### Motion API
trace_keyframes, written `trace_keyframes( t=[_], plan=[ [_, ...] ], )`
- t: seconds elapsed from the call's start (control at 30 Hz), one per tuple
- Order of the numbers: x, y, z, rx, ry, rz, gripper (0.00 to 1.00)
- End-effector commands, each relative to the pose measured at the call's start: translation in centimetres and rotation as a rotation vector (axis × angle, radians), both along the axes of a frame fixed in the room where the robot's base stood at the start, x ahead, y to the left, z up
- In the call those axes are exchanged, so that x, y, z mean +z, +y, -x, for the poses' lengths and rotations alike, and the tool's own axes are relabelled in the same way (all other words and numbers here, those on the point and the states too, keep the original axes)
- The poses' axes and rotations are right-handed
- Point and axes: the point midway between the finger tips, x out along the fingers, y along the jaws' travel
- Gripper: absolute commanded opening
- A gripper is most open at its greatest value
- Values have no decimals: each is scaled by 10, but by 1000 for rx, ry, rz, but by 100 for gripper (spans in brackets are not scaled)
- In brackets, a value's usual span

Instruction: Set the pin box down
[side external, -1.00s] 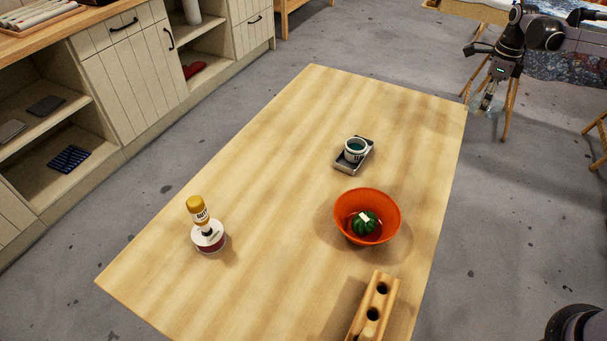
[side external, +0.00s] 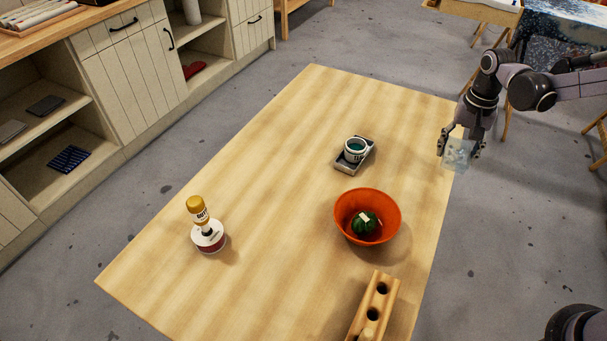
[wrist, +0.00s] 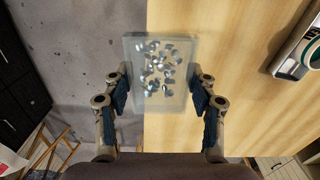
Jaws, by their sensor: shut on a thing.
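The pin box (wrist: 157,75) is a clear, flat box with several shiny metal pins inside. My gripper (wrist: 160,95) is shut on it, with one dark finger pad at each side in the wrist view. In the side external view, the pin box (side external: 457,154) hangs below my gripper (side external: 459,146) at the right edge of the wooden table (side external: 270,170). In the wrist view it overlaps both the grey floor and the table. I cannot tell its exact height above the tabletop.
An orange bowl (side external: 346,222) holds a dark green pincushion-like thing. The table's far part is clear.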

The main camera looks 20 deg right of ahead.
Motion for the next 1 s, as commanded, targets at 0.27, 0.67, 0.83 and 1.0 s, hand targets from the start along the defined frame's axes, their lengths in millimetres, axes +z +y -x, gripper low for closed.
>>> trace_keyframes(
  t=[0.27, 0.67, 0.83, 1.0],
  plan=[
    [-11, 33, 46, 474, 0, 0, 26],
    [-17, 46, 69, 719, 0, 0, 26],
    [-16, 46, 69, 718, 0, 0, 26],
    [-13, 60, 54, 746, 0, 0, 26]
  ],
)
